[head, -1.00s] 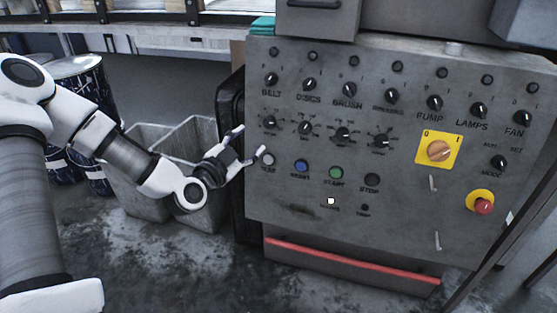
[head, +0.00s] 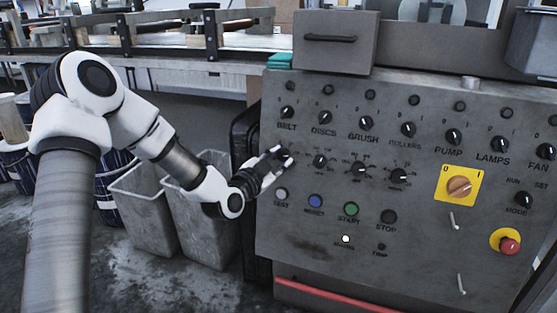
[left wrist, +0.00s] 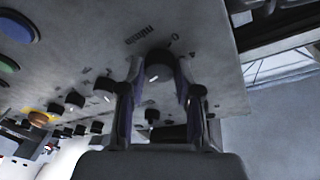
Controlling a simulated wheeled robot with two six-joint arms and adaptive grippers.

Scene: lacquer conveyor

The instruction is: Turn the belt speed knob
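The control panel (head: 430,240) has a lower row of dial knobs. The leftmost dial, below the BELT switch (head: 287,112), is the belt speed knob, largely covered by my left gripper (head: 281,157) in the head view. In the left wrist view a dark round knob (left wrist: 158,65) with a pale pointer mark sits between the two fingertips of my left gripper (left wrist: 158,75). The fingers stand apart on either side of it, with narrow gaps visible; contact cannot be made out. My right gripper is not in view.
Neighbouring dials (head: 320,161) lie to the right. Below are a blue button (head: 315,201), a green button (head: 351,209) and a STOP button (head: 388,217). A red emergency button (head: 509,246) is farther right. Grey bins (head: 147,222) stand left of the panel.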

